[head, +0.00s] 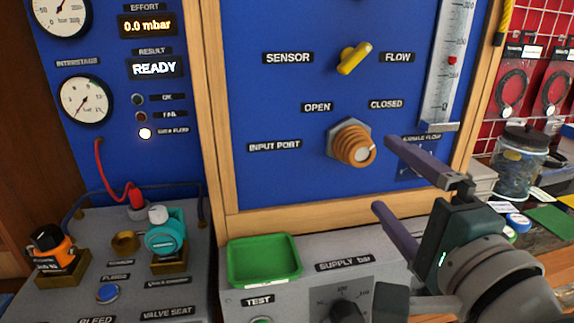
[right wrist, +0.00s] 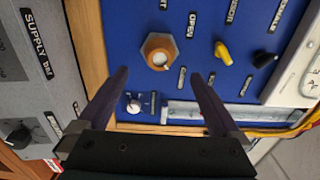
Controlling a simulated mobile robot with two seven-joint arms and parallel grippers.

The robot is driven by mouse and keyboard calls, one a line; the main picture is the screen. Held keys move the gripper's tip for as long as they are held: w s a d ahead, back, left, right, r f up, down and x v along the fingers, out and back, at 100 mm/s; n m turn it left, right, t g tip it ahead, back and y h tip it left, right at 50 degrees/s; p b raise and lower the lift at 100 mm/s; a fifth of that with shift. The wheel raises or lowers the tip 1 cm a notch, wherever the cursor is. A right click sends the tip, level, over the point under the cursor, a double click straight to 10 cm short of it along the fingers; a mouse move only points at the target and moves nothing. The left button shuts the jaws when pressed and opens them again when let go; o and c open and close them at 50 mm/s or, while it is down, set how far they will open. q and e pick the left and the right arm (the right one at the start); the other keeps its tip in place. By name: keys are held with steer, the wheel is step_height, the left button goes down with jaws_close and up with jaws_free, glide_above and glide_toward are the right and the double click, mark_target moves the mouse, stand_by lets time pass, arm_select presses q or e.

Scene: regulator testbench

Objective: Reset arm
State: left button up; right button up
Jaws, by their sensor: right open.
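My right gripper (head: 382,175) is open and empty in front of the blue panel, at the lower right of the head view. Its two dark fingers also show in the right wrist view (right wrist: 158,85), spread apart. The copper-coloured input port fitting (head: 352,146) lies to the left of the fingertips in the head view. In the right wrist view the fitting (right wrist: 158,52) sits beyond the gap between the fingers, apart from them. My left gripper is not in view.
A yellow selector lever (head: 354,57) sits above the port. A green tray (head: 264,260) stands on the grey bench below the panel. A teal part (head: 166,236) and an orange part (head: 51,246) are at the left. A glass jar (head: 519,163) stands at the right.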

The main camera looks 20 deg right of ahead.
steer(key=s+a+f+n+g+y, duration=0.1)
steer(key=a+n+g+y, duration=0.1)
steer(key=a+n+y, duration=0.35)
steer(key=s+a+f+n+g+y, duration=0.2)
steer(key=a+n+y, duration=0.1)
steer(key=a+n, duration=0.45)
steer(key=s+d+f+n+g+h, duration=0.2)
steer(key=s+d+f+n+g, duration=0.1)
steer(key=s+n+g, duration=0.3)
steer(key=s+d+f+n+g+h, duration=0.2)
steer(key=s+f+n+g, duration=0.2)
steer(key=s, duration=0.4)
step_height(320, 180, up, 35)
steer(key=p, duration=3.4)
steer(key=shift+s+d+p, duration=0.15)
steer(key=shift+s+p, duration=0.15)
steer(key=shift+p, duration=0.1)
steer(key=shift+f, duration=0.1)
